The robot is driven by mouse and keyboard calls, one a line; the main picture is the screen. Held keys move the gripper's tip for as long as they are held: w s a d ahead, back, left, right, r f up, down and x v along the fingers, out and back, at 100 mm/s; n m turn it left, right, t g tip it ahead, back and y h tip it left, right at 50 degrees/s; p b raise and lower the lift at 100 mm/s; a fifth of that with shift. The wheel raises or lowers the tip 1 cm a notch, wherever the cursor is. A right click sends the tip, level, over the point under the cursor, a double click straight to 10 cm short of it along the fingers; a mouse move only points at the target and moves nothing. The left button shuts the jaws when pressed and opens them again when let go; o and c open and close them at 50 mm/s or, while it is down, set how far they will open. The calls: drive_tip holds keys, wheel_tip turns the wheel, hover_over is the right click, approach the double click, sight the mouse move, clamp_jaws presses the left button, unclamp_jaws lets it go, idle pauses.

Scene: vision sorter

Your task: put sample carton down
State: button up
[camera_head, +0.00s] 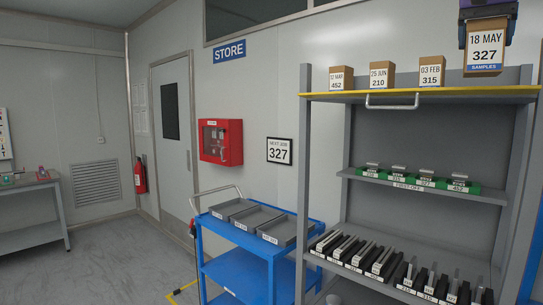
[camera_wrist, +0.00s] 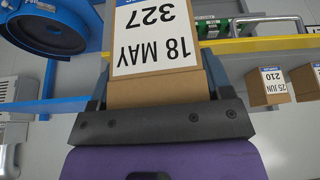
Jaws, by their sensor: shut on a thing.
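The sample carton (camera_head: 485,53) is a brown box with a white label reading 18 MAY 327 and a blue SAMPLES band. It is at the top right of the head view, in front of the shelf rack. My gripper (camera_head: 488,12) is above it, shut on it. In the wrist view the carton (camera_wrist: 152,40) appears upside down between the jaws of my gripper (camera_wrist: 155,105). Its far end runs out of that view. The head view does not clearly show whether the carton touches the top shelf (camera_head: 420,97).
Cartons marked 452 (camera_head: 341,79), 210 (camera_head: 382,76) and 315 (camera_head: 431,72) stand on the yellow-edged top shelf. Green FIRST-OFF holders (camera_head: 415,183) sit below. A blue cart (camera_head: 240,272) with grey trays stands left. A wall sign (camera_head: 279,151) reads NEXT JOB 327.

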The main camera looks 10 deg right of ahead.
drive_tip(key=w+a+f+n+y, duration=0.1)
drive_tip(key=w+a+f+n, duration=0.2)
drive_tip(key=f, duration=2.2)
drive_tip(key=w+a+f+n+t+y, duration=0.1)
drive_tip(key=w+a+f, duration=0.4)
drive_tip(key=f, duration=2)
drive_tip(key=w+a+f+n+y, duration=0.1)
drive_tip(key=w+a+f+n, duration=0.3)
drive_tip(key=a+f, duration=0.7)
wheel_tip(320, 180, down, 14)
drive_tip(key=shift+w+a+f+n, duration=0.15)
drive_tip(key=shift+f+n, duration=0.1)
drive_tip(key=shift+n, duration=0.05)
drive_tip(key=shift+f, duration=0.1)
